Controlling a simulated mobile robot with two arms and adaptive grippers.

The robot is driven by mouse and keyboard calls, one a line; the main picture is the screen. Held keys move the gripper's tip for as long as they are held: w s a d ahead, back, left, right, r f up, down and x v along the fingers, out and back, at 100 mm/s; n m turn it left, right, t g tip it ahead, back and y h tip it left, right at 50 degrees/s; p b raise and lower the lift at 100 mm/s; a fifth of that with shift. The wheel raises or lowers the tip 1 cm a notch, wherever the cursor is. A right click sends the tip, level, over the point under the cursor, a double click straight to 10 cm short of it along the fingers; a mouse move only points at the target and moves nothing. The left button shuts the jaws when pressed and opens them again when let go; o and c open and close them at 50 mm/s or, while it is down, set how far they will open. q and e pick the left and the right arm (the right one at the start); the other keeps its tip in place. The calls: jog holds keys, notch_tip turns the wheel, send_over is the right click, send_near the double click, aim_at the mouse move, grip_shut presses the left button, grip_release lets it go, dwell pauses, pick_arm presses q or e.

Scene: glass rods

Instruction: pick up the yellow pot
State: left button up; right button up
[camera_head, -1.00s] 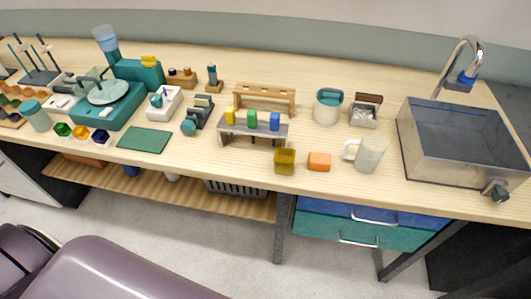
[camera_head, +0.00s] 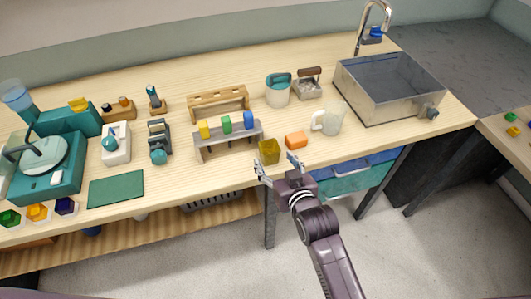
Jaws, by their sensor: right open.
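The yellow pot (camera_head: 268,151) is a small, dark-yellow, see-through, box-like vessel. It stands upright near the front edge of the wooden bench, in front of the small rack. My right gripper (camera_head: 278,163) is open, with its two fingers spread just in front of the pot, one toward each side. I cannot tell whether a finger touches it; the gripper looks empty. My left gripper is not in view.
An orange block (camera_head: 296,140) lies just right of the pot, with a pale mug (camera_head: 328,119) beyond it. The rack (camera_head: 228,142) with coloured pieces stands close behind. A metal sink (camera_head: 388,86) is at the right. Bare bench lies between the pot and the green mat (camera_head: 116,188).

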aim_at(273, 154)
jog(key=shift+w+d+f, duration=0.1)
jog(key=shift+w+f, duration=0.1)
jog(key=shift+w, duration=0.45)
jog(key=p+x, duration=0.1)
jog(key=x, duration=0.3)
jog(key=shift+r, duration=0.15)
jog(key=shift+w, duration=0.35)
jog(key=c, duration=1.4)
